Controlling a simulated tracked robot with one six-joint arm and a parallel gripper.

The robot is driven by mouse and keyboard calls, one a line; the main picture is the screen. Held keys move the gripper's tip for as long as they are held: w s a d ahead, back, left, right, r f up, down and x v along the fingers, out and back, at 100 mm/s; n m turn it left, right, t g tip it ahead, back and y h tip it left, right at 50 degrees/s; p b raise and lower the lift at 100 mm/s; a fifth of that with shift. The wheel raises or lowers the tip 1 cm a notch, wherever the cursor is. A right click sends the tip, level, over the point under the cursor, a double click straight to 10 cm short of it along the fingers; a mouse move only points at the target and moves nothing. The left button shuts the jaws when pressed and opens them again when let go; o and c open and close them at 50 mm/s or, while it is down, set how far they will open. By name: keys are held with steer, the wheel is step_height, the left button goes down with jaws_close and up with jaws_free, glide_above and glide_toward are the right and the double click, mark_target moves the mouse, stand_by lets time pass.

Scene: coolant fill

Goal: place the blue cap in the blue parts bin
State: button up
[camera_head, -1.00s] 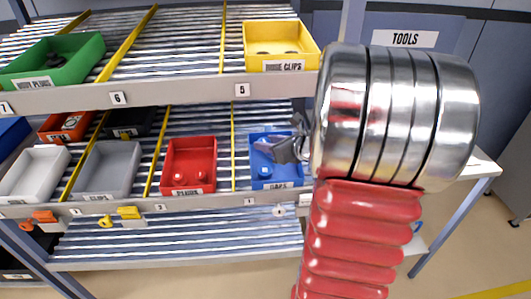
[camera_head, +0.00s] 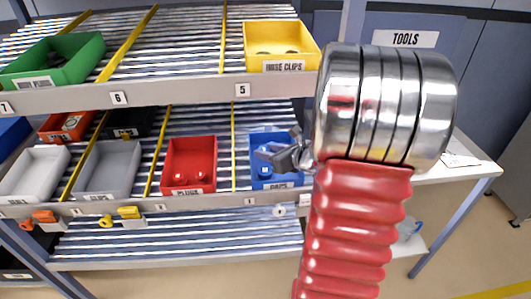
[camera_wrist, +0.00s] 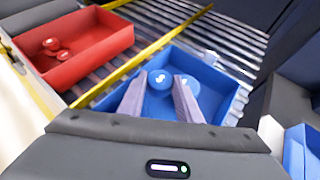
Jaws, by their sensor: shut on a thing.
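The blue parts bin (camera_head: 254,178), labelled CAPS, stands at the right end of the middle shelf. It also shows in the wrist view (camera_wrist: 226,108). My gripper (camera_head: 264,152) is over this bin, its fingers pointing into it. In the wrist view the gripper (camera_wrist: 160,88) is shut on a round blue cap (camera_wrist: 159,78) with a white mark, between the fingertips. Another blue cap (camera_wrist: 191,86) is partly hidden by the right finger. A blue cap (camera_head: 265,171) shows inside the bin. The height of the held cap above the bin floor cannot be told.
A red bin (camera_head: 188,149) with red plugs stands left of the blue bin, past a yellow divider (camera_head: 233,145). Grey (camera_head: 107,166) and white (camera_head: 33,172) bins are farther left. The upper shelf edge (camera_head: 180,91) and yellow bin (camera_head: 281,40) are above.

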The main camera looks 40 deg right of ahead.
steer(key=shift+f, duration=0.6)
steer(key=o, duration=1)
steer(key=shift+r, duration=0.1)
steer(key=shift+r, duration=0.4)
steer(key=shift+s+r, duration=0.2)
steer(key=shift+r, duration=0.1)
steer(key=v, duration=1.1)
steer(key=shift+s, duration=0.25)
